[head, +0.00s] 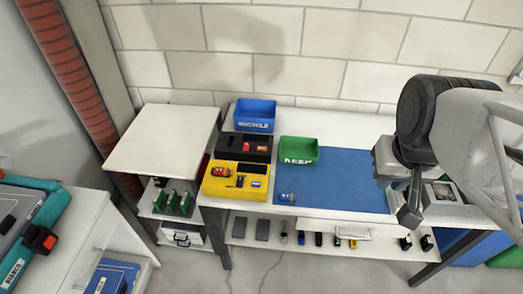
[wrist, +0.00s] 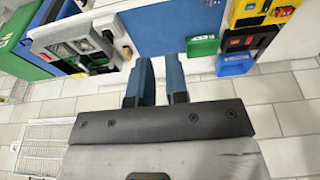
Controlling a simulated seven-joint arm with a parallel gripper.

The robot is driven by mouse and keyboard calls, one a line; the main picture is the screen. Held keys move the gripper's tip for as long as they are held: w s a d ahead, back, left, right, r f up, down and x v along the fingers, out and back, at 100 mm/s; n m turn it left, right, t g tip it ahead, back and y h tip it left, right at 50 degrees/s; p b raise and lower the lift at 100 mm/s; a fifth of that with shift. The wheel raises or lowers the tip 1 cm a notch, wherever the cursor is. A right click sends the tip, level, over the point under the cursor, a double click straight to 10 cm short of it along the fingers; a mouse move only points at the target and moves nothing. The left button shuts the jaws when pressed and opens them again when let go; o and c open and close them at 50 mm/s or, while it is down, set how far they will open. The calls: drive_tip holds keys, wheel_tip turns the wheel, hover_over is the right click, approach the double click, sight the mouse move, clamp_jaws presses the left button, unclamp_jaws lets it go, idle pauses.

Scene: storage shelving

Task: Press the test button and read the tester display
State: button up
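A pale box-like device (head: 443,192) stands at the right end of the bench, partly behind my arm; it appears to be the tester. In the wrist view the device (wrist: 80,47) is at upper left, with grey panels, dark parts and a small red spot. I cannot make out a button or any reading on a display. My gripper (head: 410,215) is in front of the device in the head view, its fingers hard to separate there. In the wrist view my gripper (wrist: 159,80) has two blue-and-black fingers a small gap apart, empty and clear of the device.
A blue mat (head: 345,183) covers the middle of the bench, with a small cylindrical item (head: 287,197) at its left edge. A yellow tray (head: 222,190), black tray (head: 235,146), blue bin (head: 254,112) and green bin (head: 299,152) stand left. A lower shelf holds small items.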

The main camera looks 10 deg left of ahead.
clamp_jaws()
idle(0.4)
idle(0.9)
drive_tip(key=m+y, duration=0.9)
drive_tip(key=m, duration=0.4)
hover_over(256, 185)
wheel_tip(256, 185, down, 21)
drive_tip(key=shift+r, duration=0.2)
drive_tip(key=shift+f+n, duration=0.15)
drive_tip(key=shift+n, duration=0.15)
drive_tip(key=shift+f, duration=4.25)
drive_tip(key=shift+f, duration=0.4)
